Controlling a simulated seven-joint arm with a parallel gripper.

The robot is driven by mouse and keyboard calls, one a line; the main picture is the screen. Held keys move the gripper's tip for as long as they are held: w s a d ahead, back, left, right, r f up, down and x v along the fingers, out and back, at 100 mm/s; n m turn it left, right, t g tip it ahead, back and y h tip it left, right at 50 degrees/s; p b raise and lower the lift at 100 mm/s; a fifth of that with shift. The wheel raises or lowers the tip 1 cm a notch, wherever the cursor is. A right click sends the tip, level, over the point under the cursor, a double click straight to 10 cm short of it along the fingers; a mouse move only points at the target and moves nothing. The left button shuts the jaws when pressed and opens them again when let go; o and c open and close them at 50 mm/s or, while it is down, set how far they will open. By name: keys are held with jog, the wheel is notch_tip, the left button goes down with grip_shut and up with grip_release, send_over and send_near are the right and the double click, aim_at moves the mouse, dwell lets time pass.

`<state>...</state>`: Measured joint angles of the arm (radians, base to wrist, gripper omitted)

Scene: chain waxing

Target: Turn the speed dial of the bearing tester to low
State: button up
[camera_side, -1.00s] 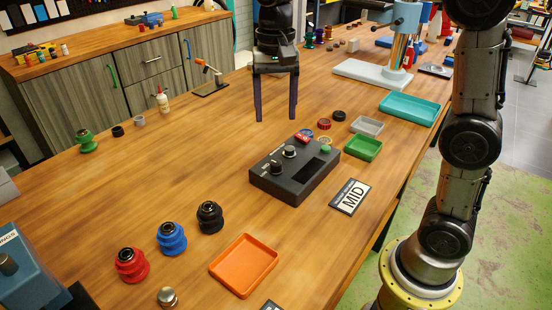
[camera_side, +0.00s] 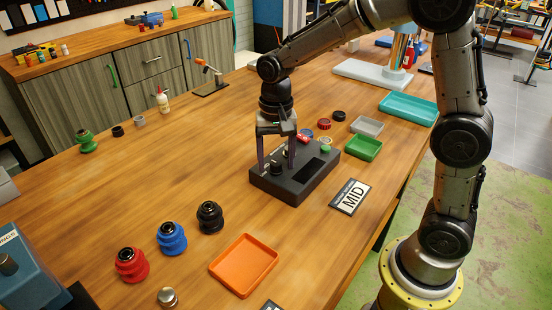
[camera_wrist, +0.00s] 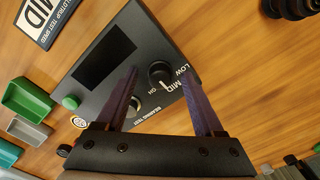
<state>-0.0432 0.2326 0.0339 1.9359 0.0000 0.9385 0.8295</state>
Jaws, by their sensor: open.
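The bearing tester (camera_side: 310,189) is a black box with a dark screen, on the wooden bench; it also shows in the wrist view (camera_wrist: 112,25). Its black speed dial (camera_wrist: 160,72) has LOW, MID and a partly hidden third label around it. My gripper (camera_side: 277,169) is open above the tester's left part. In the wrist view its fingertips (camera_wrist: 160,70) appear on either side of the dial; contact cannot be told.
A card reading MID (camera_side: 350,196) lies right of the tester. Green (camera_side: 364,157) and grey (camera_side: 367,134) trays and small rings (camera_side: 324,124) lie behind. An orange tray (camera_side: 244,288) and black, blue and red spools (camera_side: 172,240) stand in front.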

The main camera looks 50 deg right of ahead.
grip_shut()
dwell(0.3)
jog(key=shift+n, duration=0.3)
jog(key=n, duration=0.4)
jog(key=shift+r+n, duration=0.1)
jog(key=shift+n, duration=2)
grip_release()
